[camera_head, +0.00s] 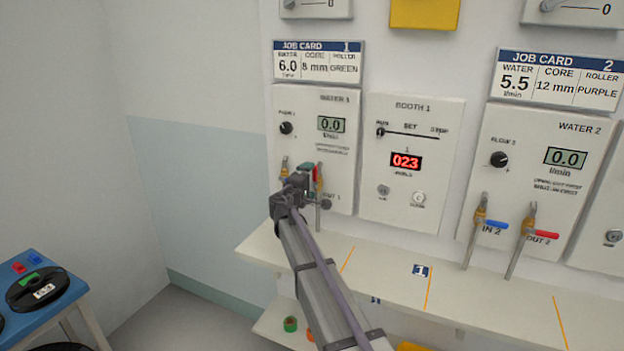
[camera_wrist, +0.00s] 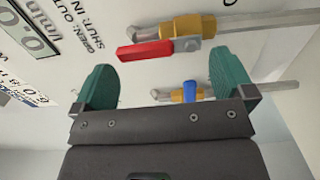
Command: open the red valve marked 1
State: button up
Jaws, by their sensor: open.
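The red lever (camera_wrist: 145,53) of the OUT 1 valve points left in the wrist view, roughly along its pipe, from a brass body (camera_wrist: 193,29). In the head view the red lever (camera_head: 319,178) stands about upright, partly hidden by my gripper. My gripper (camera_wrist: 160,64) is open, with its two green fingers apart and nothing between them. The lever lies just beyond the fingertips, roughly across the gap; I cannot tell whether they touch. The WATER 1 panel (camera_head: 340,165) reads 0.0 on its display (camera_head: 331,125).
A blue lever (camera_wrist: 190,91) on a second brass valve sits close to my fingers. The BOOTH 1 panel (camera_head: 410,180) is to the right, then the WATER 2 panel (camera_head: 535,200) with its own valves. A shelf (camera_head: 390,275) runs below. A blue table (camera_head: 40,305) stands left.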

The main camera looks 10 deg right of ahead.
jog(key=v, duration=0.7)
jog(key=shift+s+a, duration=0.2)
jog(key=shift+s, duration=0.1)
